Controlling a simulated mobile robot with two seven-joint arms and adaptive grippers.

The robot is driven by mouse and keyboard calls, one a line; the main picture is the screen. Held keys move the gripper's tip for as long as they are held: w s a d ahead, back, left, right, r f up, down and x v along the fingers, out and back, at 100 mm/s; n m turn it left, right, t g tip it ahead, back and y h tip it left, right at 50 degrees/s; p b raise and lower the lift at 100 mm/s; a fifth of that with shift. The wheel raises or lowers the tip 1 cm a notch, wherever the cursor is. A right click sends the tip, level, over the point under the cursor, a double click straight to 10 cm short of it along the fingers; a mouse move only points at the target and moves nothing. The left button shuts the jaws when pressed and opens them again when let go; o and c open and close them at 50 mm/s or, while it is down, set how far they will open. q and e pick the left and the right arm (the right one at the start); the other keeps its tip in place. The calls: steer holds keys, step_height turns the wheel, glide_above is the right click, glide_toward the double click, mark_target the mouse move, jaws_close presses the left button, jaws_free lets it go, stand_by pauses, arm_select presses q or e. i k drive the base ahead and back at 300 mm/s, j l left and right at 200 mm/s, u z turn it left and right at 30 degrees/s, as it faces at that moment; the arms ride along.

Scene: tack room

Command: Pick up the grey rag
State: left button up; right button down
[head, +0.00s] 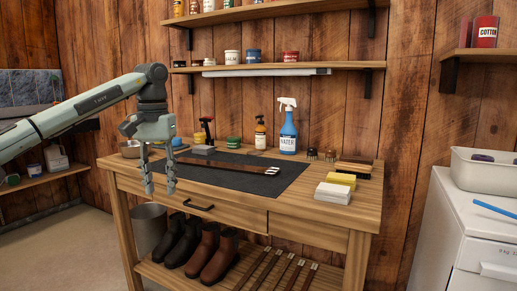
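A folded, pale grey-white stack (333,193) lies near the front right of the wooden workbench (290,205). It looks like the grey rag, but its cloth texture is too small to be sure. My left gripper (160,190) points down at the bench's left front edge, far to the left of the stack. Its two fingers are apart, with nothing seen between them. My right gripper is not in view.
A dark mat (285,177) with a brown strap (230,165) covers the bench's middle. A yellow sponge (341,179) and brush (354,168) lie behind the stack. A blue spray bottle (288,132) and amber bottle (260,134) stand at the back. A white tub (470,170) is right.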

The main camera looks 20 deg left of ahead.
mark_target(204, 150)
steer(key=i+j+z, duration=0.45)
steer(key=j, duration=0.2)
steer(key=j+z, duration=0.2)
steer(key=j, duration=0.15)
steer(key=i+j, duration=0.15)
steer(key=j, duration=0.25)
steer(key=i+j+z, duration=0.1)
steer(key=j, duration=0.35)
steer(key=i+j, duration=0.15)
steer(key=j, duration=0.3)
steer(key=i+j, duration=0.1)
steer(key=j, duration=0.3)
steer(key=i+j+z, duration=0.1)
steer(key=j, duration=0.35)
